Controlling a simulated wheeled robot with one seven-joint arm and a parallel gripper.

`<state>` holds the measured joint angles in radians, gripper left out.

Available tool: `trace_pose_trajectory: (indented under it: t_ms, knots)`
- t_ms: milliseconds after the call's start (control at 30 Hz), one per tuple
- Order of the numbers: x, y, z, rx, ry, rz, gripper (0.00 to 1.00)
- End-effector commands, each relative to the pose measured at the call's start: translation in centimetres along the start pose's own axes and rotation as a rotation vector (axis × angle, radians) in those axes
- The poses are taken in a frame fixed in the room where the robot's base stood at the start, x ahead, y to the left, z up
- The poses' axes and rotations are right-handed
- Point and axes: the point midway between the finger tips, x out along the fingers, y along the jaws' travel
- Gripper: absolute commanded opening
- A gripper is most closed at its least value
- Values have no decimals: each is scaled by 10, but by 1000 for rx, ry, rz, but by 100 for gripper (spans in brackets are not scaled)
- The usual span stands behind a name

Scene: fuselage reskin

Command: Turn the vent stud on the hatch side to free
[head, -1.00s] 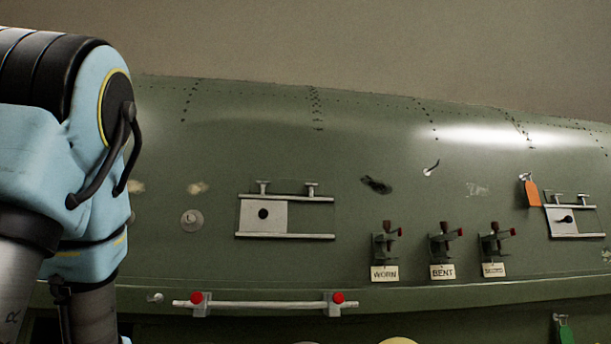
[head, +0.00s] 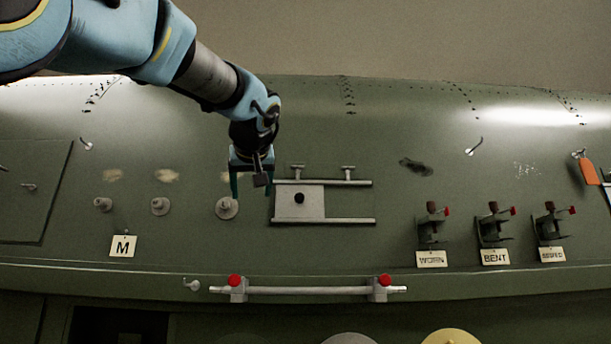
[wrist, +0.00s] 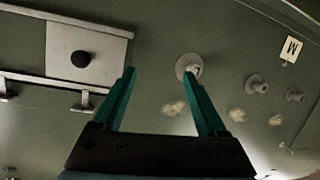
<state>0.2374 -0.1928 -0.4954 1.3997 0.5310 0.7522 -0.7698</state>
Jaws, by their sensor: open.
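Three round grey studs stand on the green skin in the head view. The left stud (head: 103,204) is nearest the hatch panel (head: 35,192), the middle stud (head: 160,206) is beside it, and the right stud (head: 227,208) is at my gripper. My gripper (head: 250,190) is open and empty, pointing down close to the right stud. In the wrist view, this stud (wrist: 187,66) shows just beyond the fingertips of my gripper (wrist: 165,85), nearer the right finger. The middle stud (wrist: 257,84) and the hatch-side stud (wrist: 294,95) lie farther right, outside the fingers.
A sliding plate (head: 313,203) on rails is right of my gripper. An "M" tag (head: 122,246) is below the studs. A red-ended bar (head: 310,290) runs underneath. Clamps (head: 490,228) labelled "WORN" and "BENT", among others, stand at right. Skin between hatch and studs is clear.

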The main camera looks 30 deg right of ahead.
Motion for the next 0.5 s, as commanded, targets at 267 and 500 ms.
trace_pose_trajectory:
  t_ms: [267, 500]
  knots:
    - [-82, 80, -51, 161, 258, 126, 75]
    - [-63, 88, -64, 171, 271, 130, 75]
